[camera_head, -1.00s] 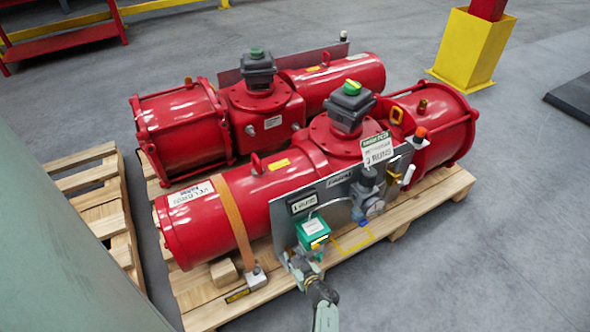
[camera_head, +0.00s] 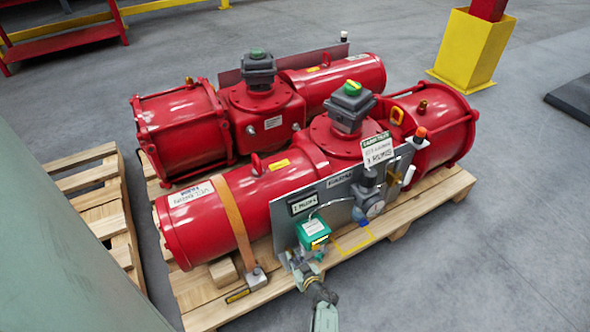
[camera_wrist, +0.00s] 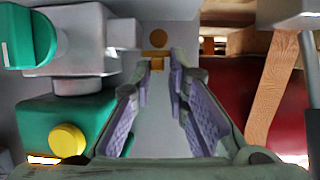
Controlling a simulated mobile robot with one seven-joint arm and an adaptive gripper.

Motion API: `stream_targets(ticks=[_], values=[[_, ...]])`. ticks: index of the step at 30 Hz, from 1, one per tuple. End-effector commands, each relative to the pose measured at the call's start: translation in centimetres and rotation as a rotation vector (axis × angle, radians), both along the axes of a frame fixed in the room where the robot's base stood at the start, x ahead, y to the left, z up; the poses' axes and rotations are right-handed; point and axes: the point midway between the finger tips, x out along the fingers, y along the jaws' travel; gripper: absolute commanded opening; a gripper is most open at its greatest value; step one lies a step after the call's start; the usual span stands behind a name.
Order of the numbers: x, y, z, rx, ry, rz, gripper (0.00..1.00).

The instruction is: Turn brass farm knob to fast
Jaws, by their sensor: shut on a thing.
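A small brass knob (camera_wrist: 157,63) shows between the tips of my gripper (camera_wrist: 160,68) in the wrist view. My gripper's purple-padded fingers are closed in on it from both sides. In the head view my gripper (camera_head: 302,272) is at the lower front edge of the panel (camera_head: 285,222), below the green box (camera_head: 313,232). There my wrist and fingers hide the knob. No fast or slow marking is readable.
Beside the fingers in the wrist view are a green block with a yellow knob (camera_wrist: 66,140) and a green dial (camera_wrist: 28,36). An orange strap (camera_wrist: 272,90) runs at the right. The red actuators stand on a wooden pallet (camera_head: 200,300). Grey floor is clear at the front right.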

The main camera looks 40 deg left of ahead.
Motion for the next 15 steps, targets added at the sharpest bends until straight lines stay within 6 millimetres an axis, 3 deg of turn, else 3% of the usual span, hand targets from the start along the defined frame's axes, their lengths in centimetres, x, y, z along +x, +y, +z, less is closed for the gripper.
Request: stream_targets(ticks=[15], values=[[0.45, -0.25, 0.11, -0.002, -0.002, -0.097, 0.00]])
